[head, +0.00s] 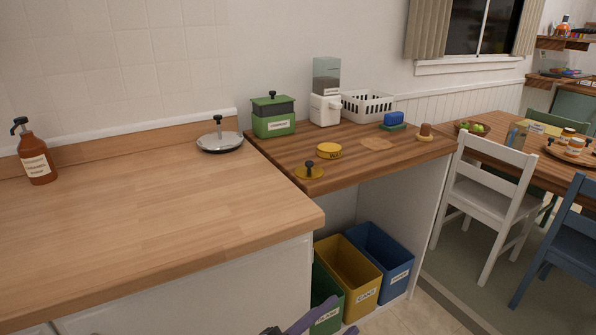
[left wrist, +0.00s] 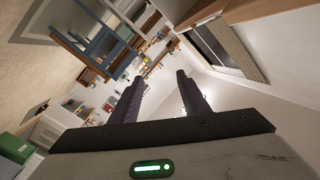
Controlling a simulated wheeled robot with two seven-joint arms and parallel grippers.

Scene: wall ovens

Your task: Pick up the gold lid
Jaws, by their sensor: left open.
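The gold lid (head: 309,171) is a flat round disc with a black knob. It lies on the lower wooden counter, near its front left edge, in the head view. My left gripper (head: 290,326) shows only in part at the bottom edge of the head view, well below and apart from the lid. In the left wrist view its two dark purple fingers (left wrist: 155,80) are spread with nothing between them. I cannot make out the gold lid in the left wrist view. My right gripper is not in view.
A silver lid (head: 220,143) lies on the higher counter (head: 130,215), whose edge rises left of the gold lid. Yellow (head: 361,293) and blue bins stand below.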

